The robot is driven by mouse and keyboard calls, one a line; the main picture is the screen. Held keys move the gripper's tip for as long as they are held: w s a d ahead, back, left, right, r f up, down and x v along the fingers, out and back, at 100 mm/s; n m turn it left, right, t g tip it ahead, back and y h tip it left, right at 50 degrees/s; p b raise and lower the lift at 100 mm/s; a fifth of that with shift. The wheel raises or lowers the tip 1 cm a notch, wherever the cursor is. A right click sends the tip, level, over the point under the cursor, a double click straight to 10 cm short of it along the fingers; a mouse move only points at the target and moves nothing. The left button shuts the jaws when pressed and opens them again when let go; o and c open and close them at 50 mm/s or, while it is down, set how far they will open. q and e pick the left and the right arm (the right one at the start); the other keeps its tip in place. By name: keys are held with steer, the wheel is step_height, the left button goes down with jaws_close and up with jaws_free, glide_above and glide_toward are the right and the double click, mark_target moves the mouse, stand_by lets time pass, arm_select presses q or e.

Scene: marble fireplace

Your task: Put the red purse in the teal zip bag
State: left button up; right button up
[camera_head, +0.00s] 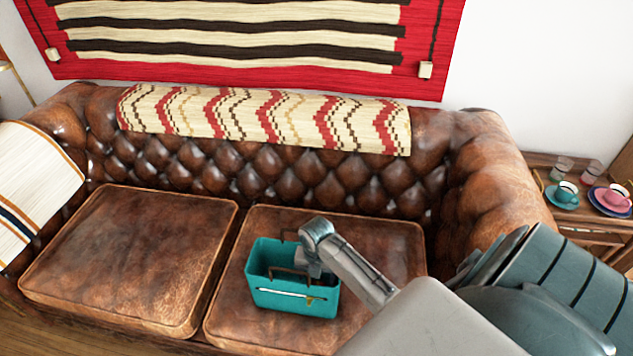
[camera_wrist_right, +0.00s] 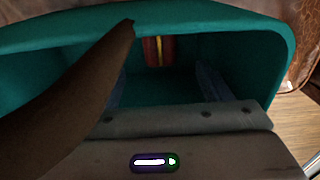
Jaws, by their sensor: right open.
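The teal zip bag (camera_head: 275,300) stands open on the right seat cushion, with brown handles and a zip line on its front. My right gripper (camera_wrist_right: 162,82) reaches into the bag from above; its fingertips are hidden behind the bag wall in the head view. In the right wrist view the two fingers are spread apart inside the bag. The red purse (camera_wrist_right: 158,50), red with a yellow stripe, shows only in part inside the bag against its far wall, beyond and between the fingertips. A brown handle (camera_wrist_right: 75,85) crosses close to the wrist camera. My left gripper is out of view.
The brown leather sofa (camera_head: 270,180) has a patterned blanket (camera_head: 260,118) over its back. The left cushion (camera_head: 130,255) is clear.

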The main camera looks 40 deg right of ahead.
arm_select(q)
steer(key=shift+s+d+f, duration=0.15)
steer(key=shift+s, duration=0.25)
arm_select(e)
step_height(320, 180, up, 6)
steer(key=shift+f, duration=0.15)
arm_select(q)
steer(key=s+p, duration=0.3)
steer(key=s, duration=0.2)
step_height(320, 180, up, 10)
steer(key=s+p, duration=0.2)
steer(key=p, duration=0.9)
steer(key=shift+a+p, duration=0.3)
arm_select(e)
step_height(320, 180, up, 13)
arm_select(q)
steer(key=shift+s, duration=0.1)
arm_select(e)
steer(key=shift+f, duration=0.15)
